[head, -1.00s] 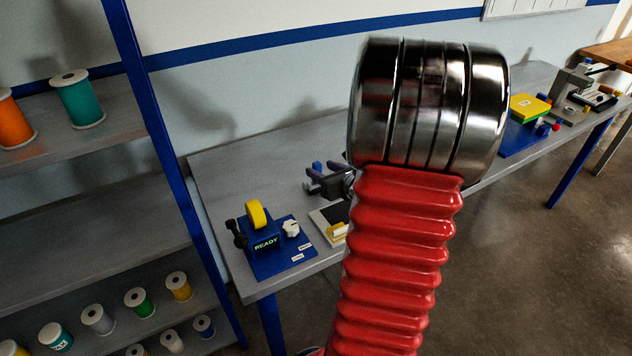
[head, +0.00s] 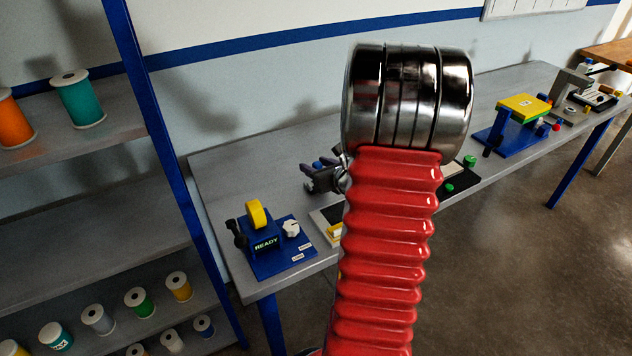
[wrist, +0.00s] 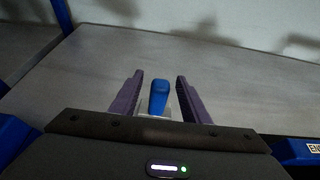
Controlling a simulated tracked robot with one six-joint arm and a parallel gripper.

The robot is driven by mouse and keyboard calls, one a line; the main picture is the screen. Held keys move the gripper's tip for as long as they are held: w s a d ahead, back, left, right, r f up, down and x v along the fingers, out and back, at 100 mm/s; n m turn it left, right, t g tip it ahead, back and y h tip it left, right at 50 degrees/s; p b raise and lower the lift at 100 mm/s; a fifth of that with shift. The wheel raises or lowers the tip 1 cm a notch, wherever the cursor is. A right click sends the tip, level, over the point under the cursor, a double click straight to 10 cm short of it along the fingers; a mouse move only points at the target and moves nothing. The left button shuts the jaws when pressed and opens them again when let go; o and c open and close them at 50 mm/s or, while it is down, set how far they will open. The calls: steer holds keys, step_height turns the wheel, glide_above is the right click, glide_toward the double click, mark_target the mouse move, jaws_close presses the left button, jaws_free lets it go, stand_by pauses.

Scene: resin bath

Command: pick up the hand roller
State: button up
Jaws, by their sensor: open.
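In the wrist view, an upright-looking blue handle (wrist: 158,98), apparently the hand roller's, stands between the two purple fingers of my gripper (wrist: 160,77). The fingers are open, with a gap on each side of the handle. The handle's lower end meets something pale, mostly hidden behind my gripper body, so I cannot see the roller head. In the head view, my gripper (head: 319,171) shows just left of my red arm, over the bench; the roller cannot be made out clearly there.
A grey bench (head: 225,170) runs along the wall. A blue fixture marked READY (head: 265,245) with a yellow wheel stands at its left end. A blue board with a yellow block (head: 523,106) stands farther right. A shelf with spools (head: 78,100) is at left. Bench beyond the handle is clear.

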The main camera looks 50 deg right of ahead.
steer(key=shift+c, duration=0.4)
jaws_close()
